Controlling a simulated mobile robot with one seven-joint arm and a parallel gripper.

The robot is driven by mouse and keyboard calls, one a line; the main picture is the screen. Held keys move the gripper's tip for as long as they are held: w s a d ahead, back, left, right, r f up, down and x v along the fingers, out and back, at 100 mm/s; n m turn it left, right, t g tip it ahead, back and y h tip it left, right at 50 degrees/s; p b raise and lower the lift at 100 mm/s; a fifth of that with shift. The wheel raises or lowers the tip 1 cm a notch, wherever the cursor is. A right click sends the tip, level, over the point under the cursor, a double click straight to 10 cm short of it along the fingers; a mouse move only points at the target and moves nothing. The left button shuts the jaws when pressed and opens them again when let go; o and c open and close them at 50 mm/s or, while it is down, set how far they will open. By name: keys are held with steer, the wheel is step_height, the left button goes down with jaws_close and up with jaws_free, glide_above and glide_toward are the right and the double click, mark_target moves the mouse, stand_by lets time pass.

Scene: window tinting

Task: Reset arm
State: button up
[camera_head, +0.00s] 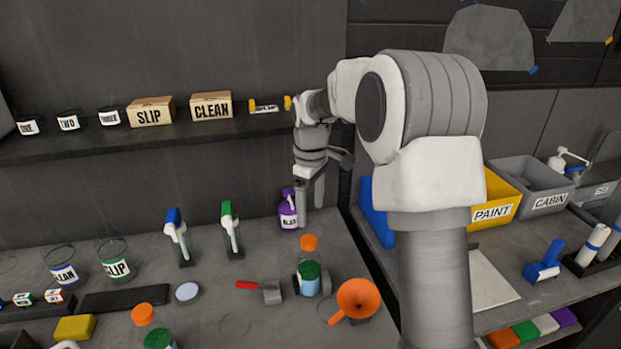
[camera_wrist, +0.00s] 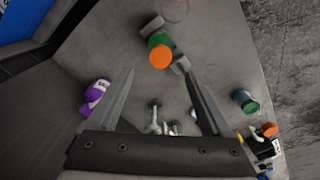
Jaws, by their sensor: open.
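My gripper (camera_head: 310,203) hangs from my arm above the back right part of the workbench, fingers pointing down. In the wrist view my gripper (camera_wrist: 168,88) is open, with nothing between its two fingers. A purple bottle (camera_head: 288,210) stands at the back of the bench, close to the gripper in the head view. In the wrist view the purple bottle (camera_wrist: 96,95) is left of the left finger, apart from it. A bottle with an orange cap and green label (camera_head: 308,272) stands on the bench in front of the gripper.
An orange funnel (camera_head: 357,298) and a red-handled scraper (camera_head: 262,290) lie on the bench. Blue (camera_head: 176,235) and green (camera_head: 230,228) tools stand at the back. The shelf (camera_head: 200,130) above holds boxes and jars. A yellow PAINT bin (camera_head: 495,205) and grey CABIN bin (camera_head: 540,190) are right.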

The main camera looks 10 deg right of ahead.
step_height(320, 180, up, 9)
steer(key=s+r+m+t, duration=0.1)
steer(key=s+r+m, duration=0.15)
steer(key=s, duration=0.45)
steer(key=s+r+m+t, duration=0.2)
steer(key=s+r, duration=0.2)
steer(key=s, duration=0.3)
steer(key=s+f+m+t, duration=0.1)
steer(key=s+f+m, duration=0.1)
steer(key=s, duration=0.6)
steer(key=s+f+m+t, duration=0.1)
steer(key=s+f+m, duration=0.2)
steer(key=s, duration=0.4)
steer(key=shift+s+a+t, duration=0.25)
steer(key=shift+s+t, duration=0.05)
steer(key=shift+s, duration=0.1)
steer(key=shift+a+f, duration=0.1)
